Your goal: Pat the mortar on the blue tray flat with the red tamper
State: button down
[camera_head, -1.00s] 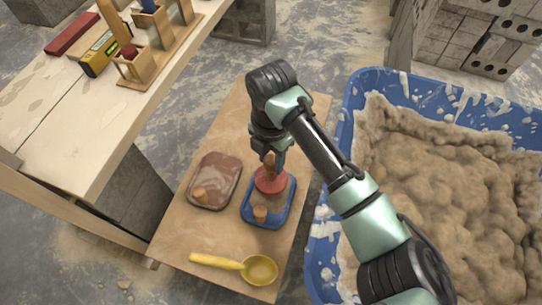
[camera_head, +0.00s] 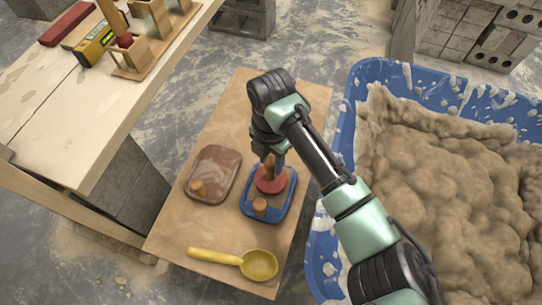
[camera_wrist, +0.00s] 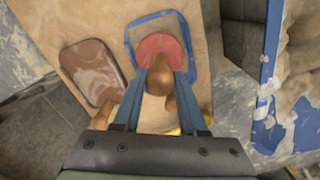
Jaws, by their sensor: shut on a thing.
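The red tamper (camera_head: 271,184) has a round red disc and a wooden handle. My gripper (camera_head: 270,160) is shut on that handle, which stands roughly upright. The disc is over the blue tray (camera_head: 292,190) and covers its middle; I cannot tell whether it touches the mortar. Mortar on the tray is mostly hidden by the disc. In the wrist view the red disc (camera_wrist: 160,46) lies inside the blue tray's outline (camera_wrist: 128,45), with my gripper (camera_wrist: 160,85) on the handle. The tray has a wooden knob (camera_head: 260,204) at its near end.
A brown tray (camera_head: 214,172) lies left of the blue one on the wooden board (camera_head: 185,232). A yellow scoop (camera_head: 258,265) lies in front. A blue tub (camera_head: 345,120) of mortar stands close on the right. A workbench (camera_head: 100,115) with a tool rack is at left.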

jog(key=shift+f, duration=0.5)
jog(key=shift+r+p, duration=0.95)
jog(key=shift+s+a+p, duration=0.95)
jog(key=shift+a, duration=0.1)
jog(key=shift+f, duration=0.15)
jog(key=shift+f+b, duration=0.6)
jog(key=shift+f, duration=0.25)
jog(key=shift+s, duration=0.1)
